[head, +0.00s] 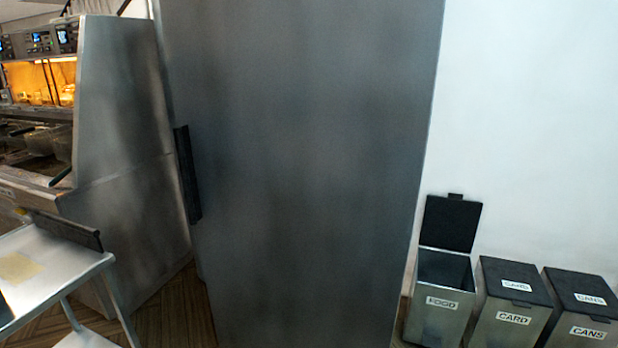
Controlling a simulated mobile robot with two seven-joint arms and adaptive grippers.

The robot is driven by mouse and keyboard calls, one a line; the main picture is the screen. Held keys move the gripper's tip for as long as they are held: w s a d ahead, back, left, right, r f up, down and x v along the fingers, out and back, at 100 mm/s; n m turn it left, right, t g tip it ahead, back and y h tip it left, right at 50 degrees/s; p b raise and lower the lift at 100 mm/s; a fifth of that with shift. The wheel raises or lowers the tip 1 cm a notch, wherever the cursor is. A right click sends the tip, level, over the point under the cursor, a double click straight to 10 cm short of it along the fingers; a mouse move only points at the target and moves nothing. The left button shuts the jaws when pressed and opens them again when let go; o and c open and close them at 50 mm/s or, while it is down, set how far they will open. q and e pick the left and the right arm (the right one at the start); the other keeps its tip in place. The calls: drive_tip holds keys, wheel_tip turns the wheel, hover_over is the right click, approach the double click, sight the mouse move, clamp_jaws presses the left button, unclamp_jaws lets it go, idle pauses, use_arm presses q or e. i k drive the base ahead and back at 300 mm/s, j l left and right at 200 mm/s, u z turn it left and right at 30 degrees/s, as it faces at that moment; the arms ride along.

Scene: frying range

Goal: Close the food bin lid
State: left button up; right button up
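The food bin (432,318) is a steel box labelled FOOD at the lower right of the head view. It stands against the white wall, to the right of a tall steel cabinet. Its black lid (450,223) is open, raised upright at the back of the bin, with a small tab on its top edge. The bin's opening faces up and its inside looks dark. Neither of my grippers shows in the head view.
The card bin (509,322) and the cans bin (584,331) stand to the right of the food bin, both lids shut. The tall steel cabinet (300,150) fills the middle. A steel table (60,262) and fryer equipment (115,130) are at left. Wooden floor shows between.

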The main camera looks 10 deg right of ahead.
sight(450, 223)
drive_tip(key=i+l+u, duration=0.1)
drive_tip(key=l, duration=0.5)
drive_tip(key=i+l+u, duration=0.1)
drive_tip(key=i+l, duration=0.15)
drive_tip(key=l, duration=0.4)
drive_tip(key=i+l+u, duration=0.1)
drive_tip(key=l, duration=0.55)
drive_tip(key=i+l+u, duration=0.1)
drive_tip(key=l, duration=0.55)
drive_tip(key=i+l+u, duration=0.1)
drive_tip(key=l, duration=0.6)
drive_tip(key=i+l+u, duration=0.15)
drive_tip(key=l, duration=0.5)
